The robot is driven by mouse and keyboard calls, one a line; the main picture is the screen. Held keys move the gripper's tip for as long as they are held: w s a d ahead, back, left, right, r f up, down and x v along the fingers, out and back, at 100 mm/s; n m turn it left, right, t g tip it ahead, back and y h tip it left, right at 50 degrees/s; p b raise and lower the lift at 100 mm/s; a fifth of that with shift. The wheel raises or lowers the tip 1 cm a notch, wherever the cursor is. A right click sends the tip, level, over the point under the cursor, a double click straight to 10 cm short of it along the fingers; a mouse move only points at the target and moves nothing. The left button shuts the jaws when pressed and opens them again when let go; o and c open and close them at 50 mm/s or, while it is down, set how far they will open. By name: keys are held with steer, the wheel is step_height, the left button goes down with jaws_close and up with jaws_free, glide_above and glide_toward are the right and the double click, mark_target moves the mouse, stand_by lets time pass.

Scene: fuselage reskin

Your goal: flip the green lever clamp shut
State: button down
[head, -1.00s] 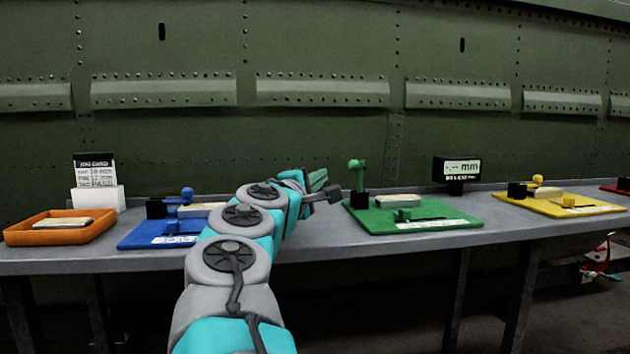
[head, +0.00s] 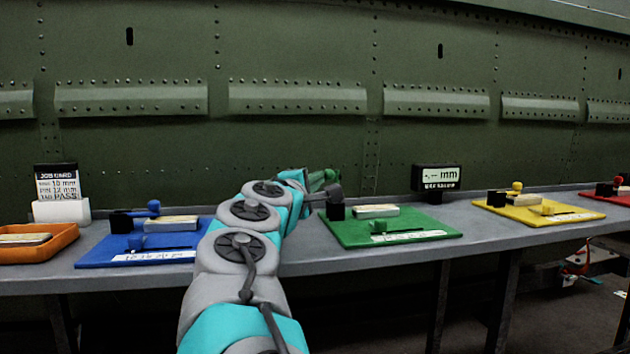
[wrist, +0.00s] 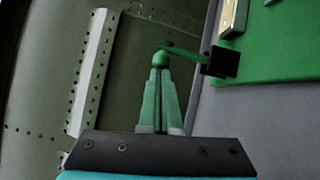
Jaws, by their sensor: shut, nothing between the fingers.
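The green lever clamp sits on the green board (head: 350,236). Its black block (head: 335,212) is at the board's left edge, beside a pale workpiece (head: 376,211). In the wrist view, the green lever (wrist: 186,51) reaches left from the black block (wrist: 220,62), with a round green knob (wrist: 160,59) at the fingertips. My gripper (wrist: 160,75) is shut, with its green fingers together behind or against the knob; I cannot tell whether they touch. In the head view my gripper (head: 322,178) is just up and left of the block and the lever is not clearly distinguishable.
A blue board (head: 100,258) with its own clamp and an orange tray (head: 62,245) are at left. Yellow (head: 565,216) and red (head: 603,200) boards are at right. A gauge display (head: 437,178) stands behind the green board. The riveted green fuselage wall (head: 300,150) rises behind the bench.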

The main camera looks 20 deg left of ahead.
steer(key=shift+w+d+r+m, duration=0.1)
steer(key=shift+d+r+m, duration=0.1)
steer(key=shift+m, duration=0.1)
steer(key=shift+w+d+r+m+g+p, duration=0.25)
steer(key=shift+r+m+g+p, duration=0.1)
steer(key=shift+m+g+p, duration=0.3)
steer(key=shift+w+d+r+m+g+p, duration=0.2)
steer(key=shift+w+d+m+g+p, duration=0.1)
steer(key=shift+d+m+g+p, duration=0.3)
steer(key=w+d+m+g, duration=0.1)
steer(key=m, duration=0.1)
steer(key=w+d+m+g+y, duration=0.1)
steer(key=d+m, duration=0.1)
steer(key=shift+d+g+y+p, duration=0.15)
steer(key=shift+g+y+p, duration=0.15)
steer(key=shift+p, duration=0.1)
steer(key=shift+r+p, duration=0.55)
steer(key=shift+r, duration=0.25)
